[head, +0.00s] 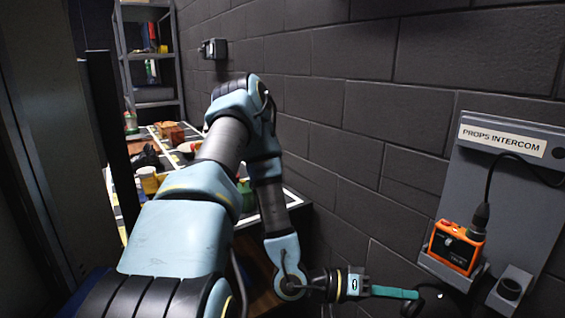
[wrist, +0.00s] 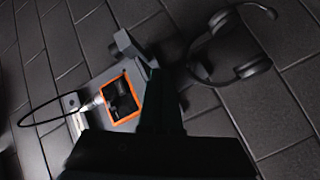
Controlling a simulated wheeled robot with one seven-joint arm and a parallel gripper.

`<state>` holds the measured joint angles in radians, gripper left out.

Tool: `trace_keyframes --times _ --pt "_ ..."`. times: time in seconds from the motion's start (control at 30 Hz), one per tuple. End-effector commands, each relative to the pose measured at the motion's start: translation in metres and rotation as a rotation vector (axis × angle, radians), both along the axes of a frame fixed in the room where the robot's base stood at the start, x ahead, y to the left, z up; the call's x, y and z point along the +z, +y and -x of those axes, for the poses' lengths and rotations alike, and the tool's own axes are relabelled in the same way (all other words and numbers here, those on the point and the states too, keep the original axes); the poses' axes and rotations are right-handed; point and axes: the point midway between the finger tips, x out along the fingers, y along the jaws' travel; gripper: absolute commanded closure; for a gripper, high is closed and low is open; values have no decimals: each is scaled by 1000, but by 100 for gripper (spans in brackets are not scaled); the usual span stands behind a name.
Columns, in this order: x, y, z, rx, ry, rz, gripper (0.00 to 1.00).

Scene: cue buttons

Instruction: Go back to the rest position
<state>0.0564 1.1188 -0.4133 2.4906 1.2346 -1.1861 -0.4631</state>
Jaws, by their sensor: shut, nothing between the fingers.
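My gripper (head: 414,294) is at the lower right in the head view, with its teal fingers shut and empty, pointing right. It is in front of the dark brick wall, below and left of the orange intercom box (head: 455,247). In the wrist view the fingers are a dark shape in the lower middle, and the orange-edged box (wrist: 122,98) shows just left of them. The fingers appear apart from the box. The buttons on the box are too small or dark to make out.
The box hangs on a grey panel (head: 513,200) labelled "PROPS INTERCOM", with a black cable (head: 489,185). A black headset (wrist: 240,70) hangs near the gripper. A prop table (head: 292,198) with several items and a metal shelf (head: 154,104) stand behind my arm.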

Motion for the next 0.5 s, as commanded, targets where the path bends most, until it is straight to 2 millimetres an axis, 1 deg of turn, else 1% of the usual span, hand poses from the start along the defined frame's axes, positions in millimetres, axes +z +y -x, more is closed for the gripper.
trace_keyframes --times 0.03,0.07,0.1,0.17,0.2,0.23,0.27,0.3,0.33,0.37,0.4,0.47,0.5 --pt "-13 10 -20 21 -82 -125 100" --pt "-21 18 -32 35 -122 -201 100" --pt "-30 30 -47 55 -169 -300 100" --pt "-40 53 -71 91 -228 -447 100" --pt "-44 70 -87 117 -262 -541 100" --pt "-45 83 -98 138 -282 -611 100" --pt "-45 97 -108 159 -297 -680 100" --pt "-43 117 -121 190 -314 -767 100" --pt "-40 132 -130 214 -320 -831 100" --pt "-36 148 -138 239 -323 -892 100" --pt "-30 168 -146 273 -320 -972 100" --pt "-17 199 -154 326 -303 -1078 100" --pt "-7 218 -157 360 -281 -1144 100"
